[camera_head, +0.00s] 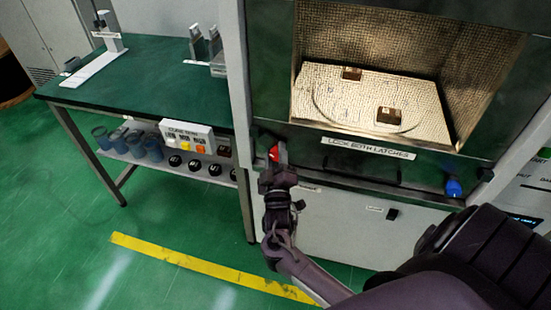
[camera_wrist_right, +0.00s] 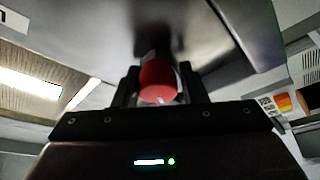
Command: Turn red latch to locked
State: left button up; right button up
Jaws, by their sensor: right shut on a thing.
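The red latch (camera_head: 274,153) sits at the lower left of the microwave generator's front, left of the label reading "LOCK BOTH LATCHES". My right gripper (camera_head: 277,160) is at the red latch and shut on it. In the right wrist view the red knob (camera_wrist_right: 158,82) shows between the two dark fingers (camera_wrist_right: 158,88). The fingers hide part of the latch, so its exact turn angle is hard to tell. A blue latch (camera_head: 453,187) is at the lower right of the same front. My left gripper is not in view.
The lit chamber (camera_head: 330,40) above holds a pale plate (camera_head: 345,125) with two small brown blocks (camera_head: 388,115). A green-topped bench (camera_head: 150,75) stands on the left, with blue cups (camera_head: 130,143) on its lower shelf. Green floor with a yellow stripe (camera_head: 190,264) is free in front.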

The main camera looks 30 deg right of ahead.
jog(key=shift+r+m+h, duration=0.2)
jog(key=shift+m+h, duration=0.1)
jog(key=shift+m, duration=0.3)
jog(key=shift+w+r, duration=0.1)
jog(key=shift+r, duration=0.1)
jog(key=o, duration=0.9)
jog(key=shift+f+b, duration=0.1)
jog(key=shift+b, duration=0.2)
jog(key=shift+s+a+f, duration=0.15)
jog(key=shift+s+f, duration=0.05)
jog(key=b+v, duration=0.1)
jog(key=v, duration=0.6)
jog(key=shift+s+a, duration=0.15)
